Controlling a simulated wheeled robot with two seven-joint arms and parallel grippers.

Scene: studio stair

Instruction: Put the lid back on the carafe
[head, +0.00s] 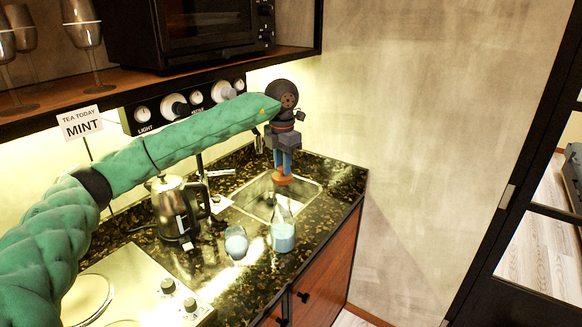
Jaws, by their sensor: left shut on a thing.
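My left gripper (283,171) points down over the sink, its blue fingers shut on a small orange-brown lid (283,180). A clear glass carafe (283,238) with pale blue contents stands upright on the dark speckled counter, at the near edge of the sink. In the picture the lid is straight above the carafe's top, with a small gap between them. How far apart they are in depth I cannot tell. The carafe's upper part is hard to make out against the sink. My right gripper is not in view.
A glass (236,243) with pale blue contents stands left of the carafe. A dark kettle (173,212) stands further left, and a hob (125,285) is at the front left. The sink (248,200) is behind the carafe. A shelf with glasses and an oven (205,28) hangs above.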

